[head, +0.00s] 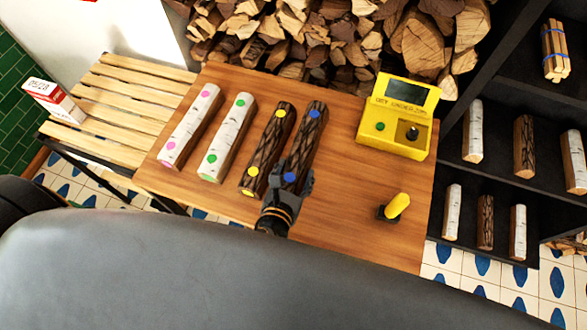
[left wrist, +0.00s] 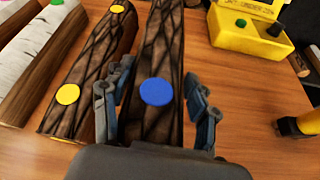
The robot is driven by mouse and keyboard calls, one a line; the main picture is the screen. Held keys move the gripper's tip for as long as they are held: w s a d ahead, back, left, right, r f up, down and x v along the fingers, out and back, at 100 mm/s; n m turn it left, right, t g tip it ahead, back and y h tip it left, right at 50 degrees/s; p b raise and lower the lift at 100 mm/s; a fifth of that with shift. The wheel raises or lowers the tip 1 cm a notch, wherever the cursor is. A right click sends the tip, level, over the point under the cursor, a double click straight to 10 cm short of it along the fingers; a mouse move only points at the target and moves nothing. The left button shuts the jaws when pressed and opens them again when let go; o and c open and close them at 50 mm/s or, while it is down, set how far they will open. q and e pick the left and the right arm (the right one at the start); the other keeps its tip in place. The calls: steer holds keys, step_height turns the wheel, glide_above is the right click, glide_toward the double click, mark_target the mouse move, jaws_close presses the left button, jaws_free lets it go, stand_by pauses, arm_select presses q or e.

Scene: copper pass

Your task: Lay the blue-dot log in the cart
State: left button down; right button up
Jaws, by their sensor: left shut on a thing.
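The blue-dot log (head: 306,140) is dark-barked with a blue dot near each end. It lies at the right end of a row of logs on the wooden table (head: 345,220). My left gripper (head: 290,178) is shut on its near end. In the left wrist view, the fingers (left wrist: 158,105) stand on both sides of the log (left wrist: 160,60), around the near blue dot. The log appears to rest on the table. My right gripper is not in view. No cart can be made out.
Left of it lie the yellow-dot log (head: 268,150), green-dot log (head: 229,138) and pink-dot log (head: 191,126). A yellow meter (head: 395,125) and a yellow-handled tool (head: 395,207) stand to the right. A slatted bench (head: 120,110) is at left, a dark shelf (head: 500,178) at right.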

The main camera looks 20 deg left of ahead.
mark_target(296, 184)
arm_select(q)
steer(key=s+r, duration=0.1)
steer(key=r, duration=0.1)
steer(key=s+d+r, duration=0.1)
steer(key=s+r, duration=0.1)
steer(key=shift+s+d+r, duration=0.1)
steer(key=shift+d+r, duration=0.1)
steer(key=shift+r, duration=0.05)
steer(key=s+d+r+b, duration=0.1)
steer(key=s+d+r, duration=0.2)
steer(key=s, duration=0.5)
steer(key=shift+r+b, duration=0.25)
steer(key=shift+b, duration=0.1)
steer(key=shift+d, duration=0.1)
